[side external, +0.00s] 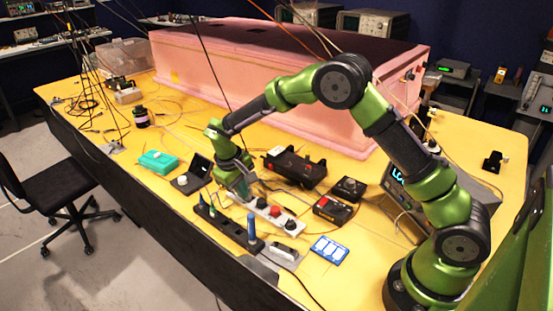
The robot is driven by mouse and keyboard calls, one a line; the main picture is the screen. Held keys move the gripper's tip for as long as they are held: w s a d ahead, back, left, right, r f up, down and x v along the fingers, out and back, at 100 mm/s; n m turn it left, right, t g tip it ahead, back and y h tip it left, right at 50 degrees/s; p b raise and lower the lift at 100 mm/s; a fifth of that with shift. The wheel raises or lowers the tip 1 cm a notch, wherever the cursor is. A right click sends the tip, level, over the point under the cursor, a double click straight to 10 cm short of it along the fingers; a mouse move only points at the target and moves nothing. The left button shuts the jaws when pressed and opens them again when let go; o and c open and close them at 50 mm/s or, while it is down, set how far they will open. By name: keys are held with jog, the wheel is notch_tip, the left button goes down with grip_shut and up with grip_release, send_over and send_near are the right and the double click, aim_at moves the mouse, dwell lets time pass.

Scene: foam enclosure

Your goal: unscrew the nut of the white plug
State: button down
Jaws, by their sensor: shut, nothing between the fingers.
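My gripper (244,195) is shut and empty, pointing down at the left end of a pale connector strip (265,216) on the yellow table. Red and black round parts sit along the strip. The fingertips are at or just above the strip's left end; I cannot tell if they touch it. A small white round part (182,180) stands on a dark square base left of my gripper. I cannot tell which part is the white plug, and its nut is too small to make out or hidden by my gripper.
A black rack (226,224) with upright blue-handled tools stands just in front of the strip. Black boxes (293,168) lie behind and to the right. A teal box (158,162) is at left. A blue-and-white card (329,250) lies front right. The pink foam enclosure (270,82) stands behind.

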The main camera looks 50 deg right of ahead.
jog(key=shift+s+d, duration=0.25)
jog(key=shift+s, duration=0.2)
jog(key=shift+a, duration=0.1)
jog(key=shift+s+a, duration=0.1)
jog(key=shift+a, duration=0.2)
jog(key=d+v, duration=0.1)
jog(key=v, duration=0.4)
jog(key=shift+r, duration=0.55)
jog(key=shift+a, duration=0.15)
